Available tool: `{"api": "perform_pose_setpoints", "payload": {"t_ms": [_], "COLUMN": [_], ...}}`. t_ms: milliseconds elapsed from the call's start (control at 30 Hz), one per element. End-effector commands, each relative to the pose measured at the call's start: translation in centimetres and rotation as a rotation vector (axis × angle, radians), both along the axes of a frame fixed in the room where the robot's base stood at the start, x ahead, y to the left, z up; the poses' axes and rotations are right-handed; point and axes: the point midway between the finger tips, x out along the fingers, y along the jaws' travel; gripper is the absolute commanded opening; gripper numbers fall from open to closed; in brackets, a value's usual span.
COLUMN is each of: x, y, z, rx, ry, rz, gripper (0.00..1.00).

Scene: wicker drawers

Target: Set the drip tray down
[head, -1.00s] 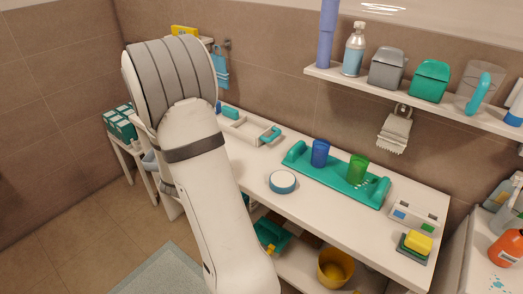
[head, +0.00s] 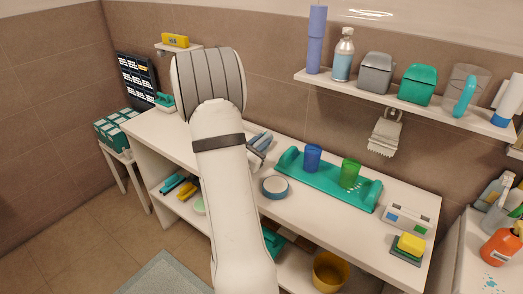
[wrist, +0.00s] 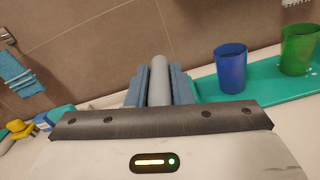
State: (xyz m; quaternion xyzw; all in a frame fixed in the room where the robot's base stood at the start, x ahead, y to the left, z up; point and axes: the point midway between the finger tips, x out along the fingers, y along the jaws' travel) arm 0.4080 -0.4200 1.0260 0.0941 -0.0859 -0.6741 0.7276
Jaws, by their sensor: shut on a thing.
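My gripper (head: 262,138) is over the counter, just left of the green tray, partly hidden behind my arm. In the wrist view its blue-grey fingers (wrist: 158,82) are closed around a light grey rounded piece.
A green tray (head: 328,185) holds a blue cup (head: 312,158) and a green cup (head: 349,174) close right of my gripper. A round blue-rimmed tin (head: 275,187) sits in front. A shelf (head: 400,97) with bottles and bins hangs above.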

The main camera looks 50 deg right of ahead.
Motion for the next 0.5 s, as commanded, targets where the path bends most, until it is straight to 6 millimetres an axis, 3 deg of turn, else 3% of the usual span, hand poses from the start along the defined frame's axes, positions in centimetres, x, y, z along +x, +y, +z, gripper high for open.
{"api": "perform_pose_setpoints", "payload": {"t_ms": [200,467,500], "x": [0.0,0.0,0.0], "y": [0.0,0.0,0.0], "z": [-2.9,-3.4,-3.4], "rx": [0.001,0.0,0.001], "ry": [0.003,0.0,0.001], "rz": [0.0,0.0,0.0], "gripper": [0.0,0.0,0.2]}}
